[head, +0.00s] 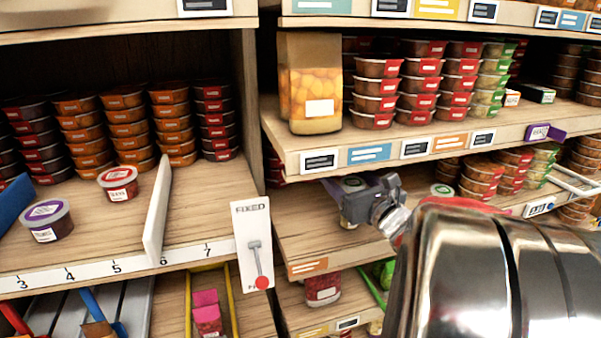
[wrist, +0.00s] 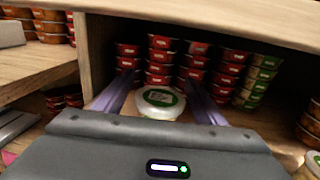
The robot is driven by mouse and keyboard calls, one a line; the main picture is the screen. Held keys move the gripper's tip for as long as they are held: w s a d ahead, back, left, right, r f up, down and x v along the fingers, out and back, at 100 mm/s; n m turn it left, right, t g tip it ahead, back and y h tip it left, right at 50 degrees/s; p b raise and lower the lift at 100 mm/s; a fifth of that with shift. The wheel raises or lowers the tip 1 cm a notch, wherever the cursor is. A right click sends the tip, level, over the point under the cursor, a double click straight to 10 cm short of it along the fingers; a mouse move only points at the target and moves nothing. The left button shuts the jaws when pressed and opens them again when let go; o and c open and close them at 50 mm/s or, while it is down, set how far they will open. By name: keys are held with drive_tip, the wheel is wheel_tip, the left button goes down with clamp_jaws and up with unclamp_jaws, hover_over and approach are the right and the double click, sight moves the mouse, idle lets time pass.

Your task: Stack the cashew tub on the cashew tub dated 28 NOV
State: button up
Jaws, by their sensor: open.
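A tub with a white lid and green label (wrist: 160,101) sits on the lower right shelf, between the fingers of my gripper (wrist: 158,92). The fingers stand open on either side of it; I cannot tell whether they touch it. In the head view my gripper (head: 343,195) partly hides this tub (head: 352,183). A second tub with a white and green lid (head: 442,190) stands farther right on the same shelf. A similar lid shows at the right edge of the wrist view (wrist: 314,161). I cannot read cashew or 28 NOV on any label.
Stacks of red-labelled tubs (wrist: 195,66) and green-labelled tubs (wrist: 255,80) stand behind. The upper shelf edge (head: 370,151) runs above my gripper, and an upright panel (wrist: 85,50) stands left. Two single tubs, purple-lidded (head: 47,220) and red-lidded (head: 118,183), stand on the left shelf.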

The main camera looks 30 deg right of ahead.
drive_tip(key=shift+r, duration=0.1)
drive_tip(key=shift+s, duration=0.2)
drive_tip(key=s+a, duration=0.2)
drive_tip(key=s, duration=0.9)
drive_tip(key=shift+s+a, duration=0.15)
drive_tip(key=shift+s, duration=0.1)
idle(0.4)
